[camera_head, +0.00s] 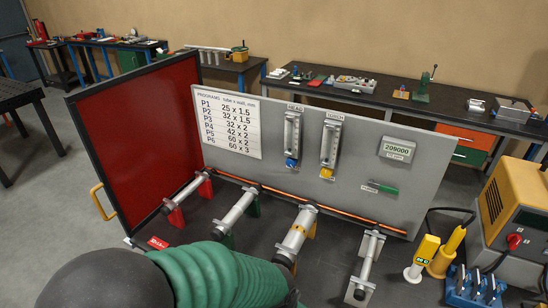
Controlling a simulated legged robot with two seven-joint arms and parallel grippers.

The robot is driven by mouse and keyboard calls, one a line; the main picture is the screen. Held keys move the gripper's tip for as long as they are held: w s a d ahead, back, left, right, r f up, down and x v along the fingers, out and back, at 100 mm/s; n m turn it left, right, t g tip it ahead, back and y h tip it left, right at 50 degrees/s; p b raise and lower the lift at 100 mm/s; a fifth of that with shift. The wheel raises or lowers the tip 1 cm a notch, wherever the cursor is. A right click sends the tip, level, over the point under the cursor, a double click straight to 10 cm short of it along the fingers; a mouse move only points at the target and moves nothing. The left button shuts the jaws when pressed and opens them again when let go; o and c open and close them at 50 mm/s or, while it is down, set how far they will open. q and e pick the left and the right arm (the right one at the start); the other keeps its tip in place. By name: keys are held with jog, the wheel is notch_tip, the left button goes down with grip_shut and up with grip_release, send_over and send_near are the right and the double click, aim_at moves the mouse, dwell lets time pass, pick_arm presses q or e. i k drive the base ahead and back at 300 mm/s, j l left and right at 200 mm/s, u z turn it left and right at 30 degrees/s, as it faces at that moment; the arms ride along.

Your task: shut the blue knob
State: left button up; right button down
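The blue knob (291,163) sits at the foot of the left clear gauge tube (292,135) on the grey upright panel (265,115). It is small here, and I cannot tell whether it is open or shut. A yellow knob (327,172) sits at the foot of the right gauge tube (331,142), a little to the right. Neither gripper is in view, and nothing touches the blue knob. A dark rounded part and a green ribbed sleeve fill the bottom left and hide part of the bench.
Several metal tube clamps (238,210) stand in front of the panel, with a copper tube (340,212) behind them. A red panel (140,140) stands at the left. A yellow machine (515,205), yellow-topped torches (425,255) and a blue rack (475,290) stand at the right.

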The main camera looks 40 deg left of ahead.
aim_at(291, 162)
jog(key=u, duration=1.05)
jog(key=i+j+z, duration=0.15)
jog(key=j+z, duration=0.2)
jog(key=j, duration=0.45)
jog(key=i+j+z, duration=0.1)
jog(key=j+z, duration=0.3)
jog(key=j, duration=0.4)
jog(key=j+z, duration=0.35)
jog(key=j, duration=0.45)
jog(key=i+j, duration=0.1)
jog(key=i, duration=0.35)
